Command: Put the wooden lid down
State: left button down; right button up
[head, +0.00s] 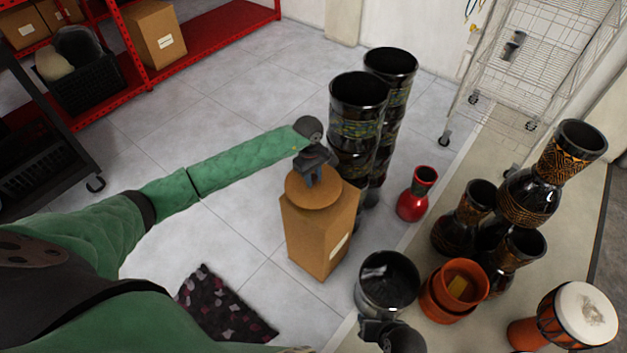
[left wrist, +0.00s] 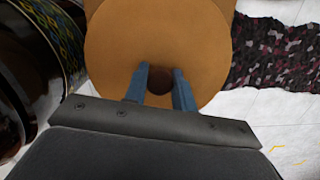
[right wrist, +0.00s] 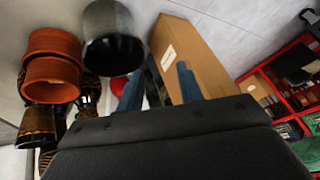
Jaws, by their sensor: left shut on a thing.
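The wooden lid (head: 318,200) is a round tan disc lying flat at the top of a tall cardboard box (head: 318,240); I cannot tell whether it touches the box. My left gripper (head: 313,178) is above the lid, shut on its knob. In the left wrist view the lid (left wrist: 120,50) fills the upper middle, and the dark round knob (left wrist: 165,82) sits between the blue fingers (left wrist: 162,92). My right gripper (right wrist: 158,92) is open and empty, near the black drum at the front in the head view (head: 378,330).
A black drum (head: 388,285) and orange pots (head: 455,290) stand right of the box. Tall black drums (head: 357,105) stand close behind it, with a red drum (head: 417,195) nearby. A patterned mat (head: 225,310) lies on clear floor at front left.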

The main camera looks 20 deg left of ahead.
pick_arm(q)
jog(key=shift+f, duration=1)
pick_arm(e)
jog(key=shift+r, duration=0.75)
jog(key=shift+f, duration=0.1)
pick_arm(q)
jog(key=shift+f, duration=0.15)
jog(key=c, duration=1.1)
grip_release()
jog(key=shift+c, duration=0.2)
pick_arm(e)
jog(key=shift+f, duration=0.5)
jog(key=shift+s+r, duration=0.1)
